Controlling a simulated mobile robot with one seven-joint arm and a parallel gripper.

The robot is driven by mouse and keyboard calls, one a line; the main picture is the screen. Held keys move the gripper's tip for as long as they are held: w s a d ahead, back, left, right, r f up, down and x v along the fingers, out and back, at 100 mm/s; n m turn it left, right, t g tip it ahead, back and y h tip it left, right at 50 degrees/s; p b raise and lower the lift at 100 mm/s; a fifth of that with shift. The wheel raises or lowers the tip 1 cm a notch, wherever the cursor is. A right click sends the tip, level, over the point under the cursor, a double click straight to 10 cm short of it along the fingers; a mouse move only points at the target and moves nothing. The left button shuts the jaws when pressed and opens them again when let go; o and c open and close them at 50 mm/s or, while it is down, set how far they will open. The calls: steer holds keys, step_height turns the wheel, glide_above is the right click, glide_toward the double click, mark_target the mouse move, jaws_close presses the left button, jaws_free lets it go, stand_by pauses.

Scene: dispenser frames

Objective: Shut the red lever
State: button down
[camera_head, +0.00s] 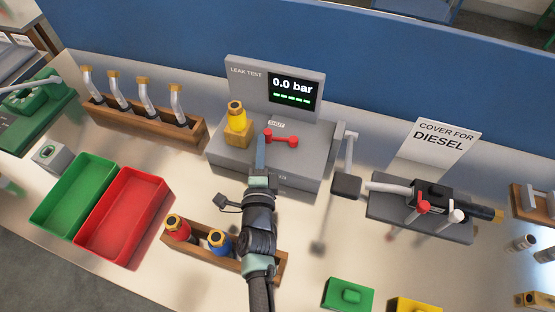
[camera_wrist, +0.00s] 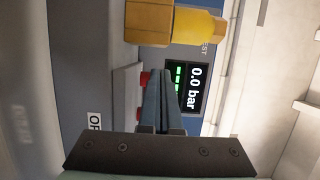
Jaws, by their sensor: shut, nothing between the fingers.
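On the sloped top of the grey leak test unit (camera_head: 225,155) a red lever (camera_head: 285,141) with rounded ends lies roughly sideways. My gripper (camera_head: 262,140) is shut and empty, with its fingertips right by the lever's left end; I cannot tell if they touch. In the wrist view the shut fingers (camera_wrist: 160,78) partly hide a small red piece of the lever (camera_wrist: 145,79). Another red handle (camera_head: 423,206) stands upright beside a white one on the black valve block (camera_head: 432,192) at the right.
A yellow fitting (camera_head: 237,118) stands on the unit, left of my gripper. The display (camera_head: 292,90) behind reads 0.0 bar. A wooden rack (camera_head: 188,244) with red and blue fittings lies under my arm. Green (camera_head: 45,213) and red (camera_head: 92,237) trays stand left.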

step_height(320, 180, up, 10)
steer(key=p, duration=0.7)
step_height(320, 180, up, 34)
steer(key=a+n+t+y, duration=0.2)
steer(key=n+t+y, duration=0.25)
steer(key=n, duration=0.75)
steer(key=s+d+r+n+t+h, duration=0.2)
steer(key=s+d+r+n, duration=0.1)
steer(key=s+r, duration=0.5)
steer(key=s+d+r+n+t+h, duration=0.2)
steer(key=s+r, duration=0.7)
steer(key=r, duration=0.5)
steer(key=shift+d+r+n+t, duration=0.4)
steer(key=shift+d+n+t, duration=0.05)
steer(key=shift+d+n, duration=0.05)
